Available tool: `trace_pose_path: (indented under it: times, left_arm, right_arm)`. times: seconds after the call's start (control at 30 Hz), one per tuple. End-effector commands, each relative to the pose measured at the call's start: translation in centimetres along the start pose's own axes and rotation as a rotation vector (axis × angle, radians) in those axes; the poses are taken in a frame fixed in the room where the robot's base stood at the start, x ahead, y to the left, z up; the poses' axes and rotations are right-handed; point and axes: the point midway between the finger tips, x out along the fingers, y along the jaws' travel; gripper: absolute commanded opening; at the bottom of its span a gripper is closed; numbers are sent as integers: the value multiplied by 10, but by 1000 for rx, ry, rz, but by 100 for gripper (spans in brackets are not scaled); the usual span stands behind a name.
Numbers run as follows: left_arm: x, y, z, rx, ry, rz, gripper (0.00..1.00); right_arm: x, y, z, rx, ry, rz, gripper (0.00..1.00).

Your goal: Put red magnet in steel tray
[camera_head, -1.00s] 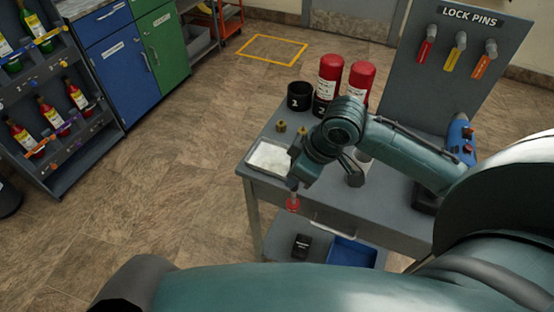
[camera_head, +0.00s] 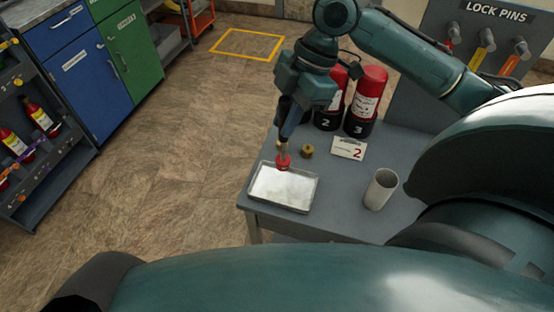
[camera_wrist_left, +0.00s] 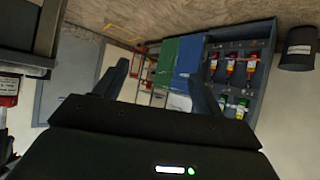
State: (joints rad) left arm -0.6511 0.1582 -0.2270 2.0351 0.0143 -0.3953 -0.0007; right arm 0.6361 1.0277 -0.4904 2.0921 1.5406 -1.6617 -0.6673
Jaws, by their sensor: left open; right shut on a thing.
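The red magnet (camera_head: 283,161) is a small red disc-like piece. My right gripper (camera_head: 284,146) points down and is shut on it, at the far edge of the steel tray. The steel tray (camera_head: 258,198) is shallow, with a bright inside, and lies at the near left corner of the grey table. Whether the magnet touches the tray rim or hangs above it, I cannot tell. My left gripper (camera_wrist_left: 160,85) shows in the left wrist view with its two fingers apart and nothing between them.
A brass fitting (camera_head: 307,151), a card marked 2 (camera_head: 349,147) and a white cup (camera_head: 381,189) stand on the table (camera_head: 335,200). Red cylinders (camera_head: 366,100) stand behind, before the lock pins board (camera_head: 490,38). Open floor lies left of the table.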

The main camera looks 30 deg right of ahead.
Motion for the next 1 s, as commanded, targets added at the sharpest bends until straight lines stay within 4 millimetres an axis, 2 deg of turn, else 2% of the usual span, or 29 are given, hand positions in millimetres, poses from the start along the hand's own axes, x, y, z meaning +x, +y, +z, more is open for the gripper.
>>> trace_pose_path:
  times: [0.1,0.2,0.37,0.6,0.97,1.0]
  left_arm:
    - [-1,2,9,-5,-15,2,69]
    - [-2,4,14,-9,-26,3,69]
    - [-2,5,15,-12,-27,6,69]
    - [-1,6,12,-12,-19,8,69]
    - [0,6,5,-10,-6,8,69]
    - [0,6,6,-9,-7,8,69]
  right_arm:
    - [24,-1,10,4,-1,-4,0]
    - [37,-1,16,3,0,-2,0]
    - [48,0,20,1,1,0,0]
    - [76,-1,31,3,1,-2,0]
    - [81,0,33,1,0,1,0]
    - [81,0,33,1,-1,1,19]
